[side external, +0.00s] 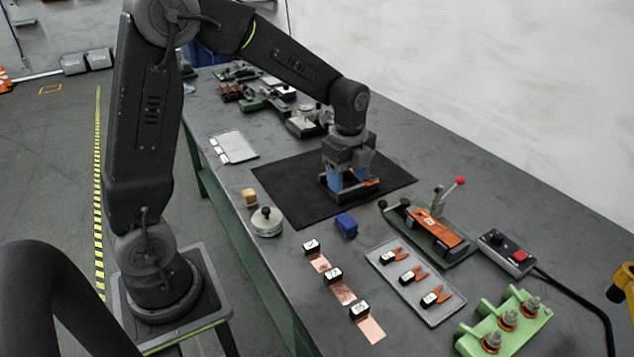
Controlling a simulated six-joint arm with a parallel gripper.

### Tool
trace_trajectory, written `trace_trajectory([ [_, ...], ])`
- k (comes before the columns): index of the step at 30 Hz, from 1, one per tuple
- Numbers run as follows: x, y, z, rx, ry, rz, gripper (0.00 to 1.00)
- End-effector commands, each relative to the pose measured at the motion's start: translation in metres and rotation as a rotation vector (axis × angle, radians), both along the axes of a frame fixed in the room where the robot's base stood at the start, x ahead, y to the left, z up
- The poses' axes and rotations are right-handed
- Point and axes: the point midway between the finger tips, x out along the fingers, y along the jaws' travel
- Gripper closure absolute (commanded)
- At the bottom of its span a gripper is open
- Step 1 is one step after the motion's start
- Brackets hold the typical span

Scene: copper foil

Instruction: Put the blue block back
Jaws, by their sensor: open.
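A dark blue block (346,224) lies on the grey table just off the front edge of the black mat (285,190). My gripper (346,190) is open and low over the mat, behind the blue block and apart from it. Lighter blue parts show at its jaws; I cannot tell whether they are finger pads or something between them. A small orange-copper piece (371,182) shows at the right side of the jaws, partly hidden by them.
Near the block are a round weight (266,221), a tan block (249,196), several black-topped copper strips (342,292), a tray (433,302) with copper clips, a lever fixture (436,232), a switch box (508,254) and a green stand (500,325). The mat's left part is clear.

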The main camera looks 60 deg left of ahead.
Motion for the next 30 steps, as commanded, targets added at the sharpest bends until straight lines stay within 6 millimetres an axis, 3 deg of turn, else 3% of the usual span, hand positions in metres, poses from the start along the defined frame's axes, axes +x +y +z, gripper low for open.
trace_trajectory([
  [6,-0.054,-0.027,0.064,-0.031,-0.148,0.421,0.39],
  [12,-0.120,-0.048,0.100,-0.148,-0.282,0.882,0.39],
  [18,-0.171,-0.060,0.110,-0.299,-0.356,1.249,0.39],
  [21,-0.185,-0.063,0.109,-0.353,-0.368,1.359,0.39],
  [30,-0.194,-0.064,0.108,-0.391,-0.373,1.437,0.39],
])
